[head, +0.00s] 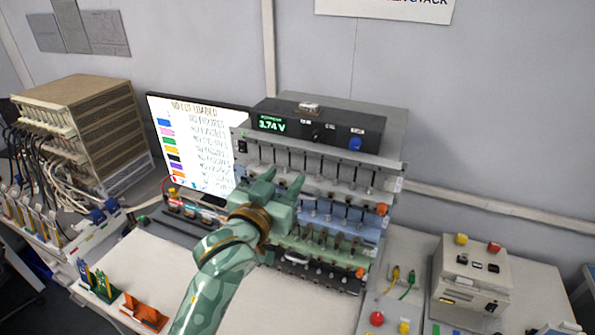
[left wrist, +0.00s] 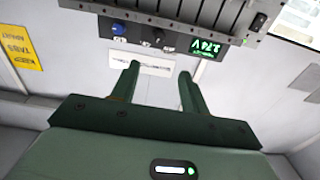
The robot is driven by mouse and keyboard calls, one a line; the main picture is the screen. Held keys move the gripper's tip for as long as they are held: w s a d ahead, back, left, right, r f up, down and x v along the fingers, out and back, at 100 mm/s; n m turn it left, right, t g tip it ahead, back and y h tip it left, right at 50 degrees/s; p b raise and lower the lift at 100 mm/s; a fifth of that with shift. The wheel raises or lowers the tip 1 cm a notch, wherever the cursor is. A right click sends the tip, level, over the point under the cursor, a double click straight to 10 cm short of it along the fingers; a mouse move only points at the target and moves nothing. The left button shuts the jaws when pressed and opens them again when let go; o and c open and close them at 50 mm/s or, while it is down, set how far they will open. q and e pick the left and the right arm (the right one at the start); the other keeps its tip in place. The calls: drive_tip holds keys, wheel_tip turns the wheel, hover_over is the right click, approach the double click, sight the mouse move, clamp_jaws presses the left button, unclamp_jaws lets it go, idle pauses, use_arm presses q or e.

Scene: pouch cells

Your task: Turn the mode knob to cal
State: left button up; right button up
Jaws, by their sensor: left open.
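A black meter unit (head: 290,127) with a green 3.74 V display (head: 271,124) sits on top of the cell rack. On its front are a small black knob (head: 317,136) and a blue knob (head: 355,143); their labels are too small to read, so I cannot tell which is the mode knob. My left gripper (head: 283,182) is open and empty, in front of the rack and below the meter. The left wrist view shows the meter upside down, with the display (left wrist: 205,47) and blue knob (left wrist: 118,28) beyond the open fingers (left wrist: 160,72). My right gripper is not in view.
A screen (head: 195,140) stands left of the rack (head: 385,165). A beige cabinet (head: 85,120) with many cables is at the far left. A cream box with yellow and red buttons (head: 470,275) stands at the right. Bare bench top (head: 160,260) lies in front.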

use_arm(q)
approach(315, 139)
drive_tip(key=shift+n, duration=0.4)
drive_tip(key=x, duration=0.8)
drive_tip(key=shift+w, duration=0.2)
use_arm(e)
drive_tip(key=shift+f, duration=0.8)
